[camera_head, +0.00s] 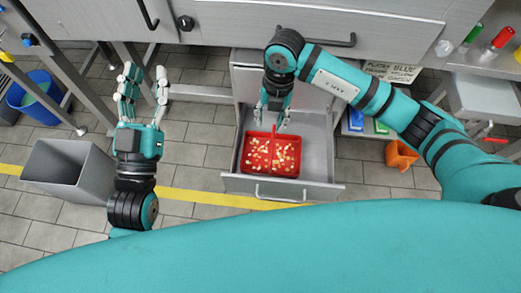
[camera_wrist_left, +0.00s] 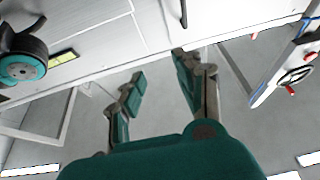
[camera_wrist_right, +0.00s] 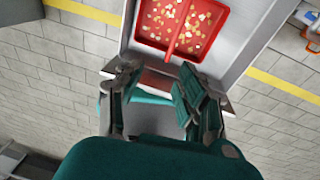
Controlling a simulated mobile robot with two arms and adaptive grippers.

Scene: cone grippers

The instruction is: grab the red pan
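The red pan (camera_head: 248,169) lies in the open drawer (camera_head: 318,165), with several small pale pieces in it and a red handle or divider across its middle. It also shows at the top of the right wrist view (camera_wrist_right: 207,48). My right gripper (camera_head: 272,112) is above the drawer, at the pan's far edge, with its fingers pointing down. Its fingers are apart with nothing between them in the right wrist view (camera_wrist_right: 152,78). My left gripper (camera_head: 143,75) is raised at the left, fingers apart and empty, far from the pan. It also shows open in the left wrist view (camera_wrist_left: 155,75).
A grey bin (camera_head: 68,168) stands on the floor at the left, with a blue bucket (camera_head: 35,97) beyond it. An orange container (camera_head: 401,155) is right of the drawer. Metal counters line the back. Tiled floor between bin and drawer is clear.

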